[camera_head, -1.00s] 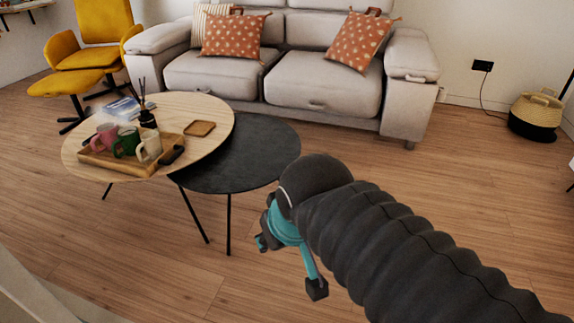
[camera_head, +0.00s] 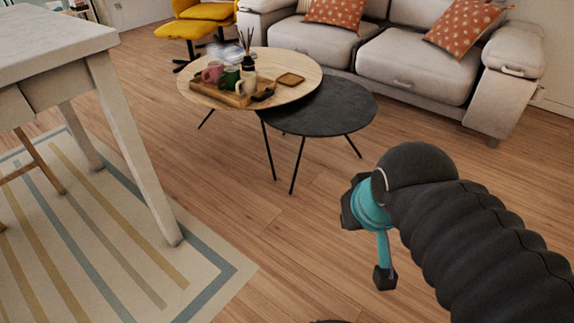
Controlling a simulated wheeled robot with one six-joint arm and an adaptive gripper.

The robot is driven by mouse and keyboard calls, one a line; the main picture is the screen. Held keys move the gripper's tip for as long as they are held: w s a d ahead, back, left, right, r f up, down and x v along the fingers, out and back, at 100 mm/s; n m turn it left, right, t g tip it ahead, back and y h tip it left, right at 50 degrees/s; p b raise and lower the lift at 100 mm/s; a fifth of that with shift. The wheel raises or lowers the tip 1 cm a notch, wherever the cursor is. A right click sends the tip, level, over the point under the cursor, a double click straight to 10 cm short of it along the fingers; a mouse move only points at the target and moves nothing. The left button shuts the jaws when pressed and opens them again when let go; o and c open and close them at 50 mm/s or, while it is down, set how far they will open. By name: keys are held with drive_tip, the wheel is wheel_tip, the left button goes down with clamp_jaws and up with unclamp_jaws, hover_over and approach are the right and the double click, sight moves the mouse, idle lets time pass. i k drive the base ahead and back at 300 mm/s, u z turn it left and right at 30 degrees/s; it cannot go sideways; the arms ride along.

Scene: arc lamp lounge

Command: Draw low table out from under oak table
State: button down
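The low table (camera_head: 335,107) has a round black top and thin dark legs. Its left part is tucked under the higher round oak table (camera_head: 297,67), which hides that part. The oak table bears a wooden tray with mugs, a reed diffuser and a small square coaster. My gripper (camera_head: 366,240) hangs at the right of the view, over bare floor, in front of and apart from the low table.
A grey sofa (camera_head: 400,60) stands close behind both tables. A yellow chair with a footstool (camera_head: 198,30) is at the back left. A white table (camera_head: 130,150) stands on a striped rug (camera_head: 120,270) at the left. The wood floor (camera_head: 270,230) in front and to the right is clear.

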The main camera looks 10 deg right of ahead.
sight(338, 106)
drive_tip(key=u, duration=0.25)
drive_tip(key=i, duration=1.25)
drive_tip(key=z, duration=0.55)
